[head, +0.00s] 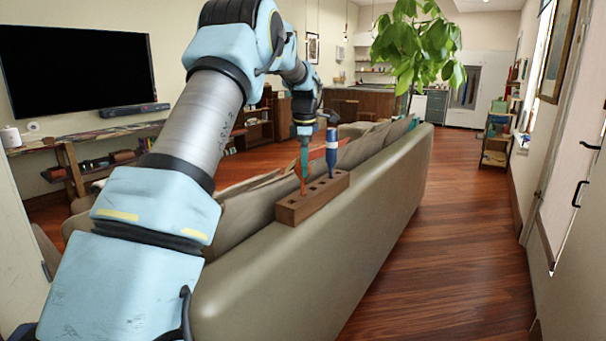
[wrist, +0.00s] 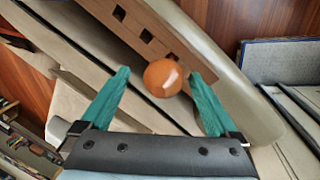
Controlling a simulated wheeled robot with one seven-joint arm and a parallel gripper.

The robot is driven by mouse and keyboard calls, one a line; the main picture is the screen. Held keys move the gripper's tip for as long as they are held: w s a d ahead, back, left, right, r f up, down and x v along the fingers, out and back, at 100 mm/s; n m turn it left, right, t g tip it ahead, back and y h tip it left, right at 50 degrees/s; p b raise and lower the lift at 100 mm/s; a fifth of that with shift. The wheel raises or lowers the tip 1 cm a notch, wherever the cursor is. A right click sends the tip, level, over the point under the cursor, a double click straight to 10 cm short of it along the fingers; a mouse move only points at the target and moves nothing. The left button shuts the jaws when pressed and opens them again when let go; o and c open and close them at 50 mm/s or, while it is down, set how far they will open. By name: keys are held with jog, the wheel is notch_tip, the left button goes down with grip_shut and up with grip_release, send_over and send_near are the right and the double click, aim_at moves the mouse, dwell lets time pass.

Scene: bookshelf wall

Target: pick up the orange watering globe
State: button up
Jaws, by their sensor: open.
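The orange watering globe shows in the wrist view as a glossy round ball (wrist: 163,78) between my two teal fingertips, with a gap on each side. In the head view its thin orange stem (head: 302,186) stands upright at the near end of a brown wooden block (head: 313,200); my fingers partly cover its upper part. The block has several square holes and rests on the sofa's back. My gripper (head: 304,162) is open above the block, pointing down at the globe. The wrist view also shows the gripper (wrist: 164,76). Nothing is held.
A blue bottle-like object (head: 332,150) stands upright in the block, just right of my gripper. The beige sofa (head: 375,200) stretches away beneath. A leafy plant (head: 418,45) rises beyond. The wooden floor (head: 450,240) to the right is clear.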

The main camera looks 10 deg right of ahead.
aim_at(303, 186)
jog(key=shift+w+a+f+p, duration=0.15)
jog(key=shift+f+p, duration=0.2)
jog(key=shift+f, duration=0.95)
jog(key=shift+w+f+p, duration=0.1)
jog(key=shift+f+p, duration=0.2)
jog(key=shift+f, duration=1)
jog(key=c, duration=1.5)
